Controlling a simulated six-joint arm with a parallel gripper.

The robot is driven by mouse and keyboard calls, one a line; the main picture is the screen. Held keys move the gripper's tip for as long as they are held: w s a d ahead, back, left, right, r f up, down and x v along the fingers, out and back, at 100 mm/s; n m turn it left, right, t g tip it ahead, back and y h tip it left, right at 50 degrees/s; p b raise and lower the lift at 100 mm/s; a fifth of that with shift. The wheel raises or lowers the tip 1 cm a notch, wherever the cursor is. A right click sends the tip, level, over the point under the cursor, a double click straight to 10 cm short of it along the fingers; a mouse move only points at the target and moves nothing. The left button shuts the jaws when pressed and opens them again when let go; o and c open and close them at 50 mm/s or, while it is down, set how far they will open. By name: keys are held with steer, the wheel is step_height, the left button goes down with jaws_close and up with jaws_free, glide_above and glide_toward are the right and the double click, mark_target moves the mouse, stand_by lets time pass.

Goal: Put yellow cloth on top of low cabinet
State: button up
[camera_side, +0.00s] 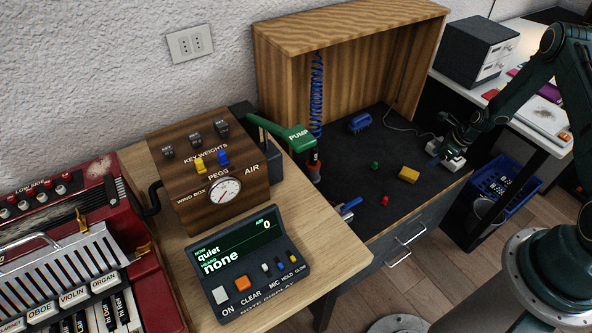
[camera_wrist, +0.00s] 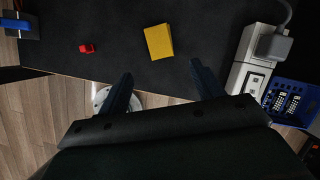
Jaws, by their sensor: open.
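A small yellow block-shaped piece (camera_side: 409,174), the only thing here that looks like the yellow cloth, lies flat on a dark work surface; it also shows in the wrist view (camera_wrist: 158,41). This surface is the top (camera_side: 355,171) of a grey cabinet (camera_side: 412,236) with drawer handles, which may be the low cabinet. My gripper (camera_side: 433,161) is right of the yellow piece in the side view. In the wrist view my gripper (camera_wrist: 161,72) is open and empty, its fingers apart, with the yellow piece just beyond the fingertips, not between them.
A red piece (camera_side: 384,201), a green piece (camera_side: 375,165) and a blue brush-like thing (camera_side: 359,123) lie on the dark top. A white power box (camera_wrist: 254,62) stands right of the fingers. A wooden hood (camera_side: 345,67) rises behind. A blue crate (camera_side: 505,188) is right, below.

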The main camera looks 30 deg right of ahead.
steer(key=shift+r, duration=0.15)
steer(key=w+a+r+n, duration=0.2)
steer(key=a+r+n, duration=0.15)
steer(key=r, duration=0.45)
steer(key=w+a+r+n, duration=0.2)
steer(key=r+n, duration=0.2)
steer(key=r, duration=0.5)
steer(key=s+a+r+n+h, duration=0.1)
steer(key=a+r+n, duration=0.35)
steer(key=r, duration=0.35)
steer(key=s+a+r+n, duration=0.1)
steer(key=a+r+n, duration=0.3)
steer(key=r, duration=0.5)
steer(key=s+a+r+n, duration=0.7)
steer(key=s+a+r, duration=0.4)
steer(key=s, duration=0.1)
steer(key=s+a+r+n, duration=0.1)
steer(key=s+a+n, duration=0.1)
steer(key=s+n, duration=0.2)
steer(key=s+a+r+n+t, duration=0.1)
steer(key=s+n, duration=0.3)
steer(key=s, duration=0.6)
steer(key=shift+a+r+h, duration=0.15)
steer(key=shift+a+h, duration=0.25)
steer(key=shift+a, duration=0.4)
steer(key=shift+w, duration=0.1)
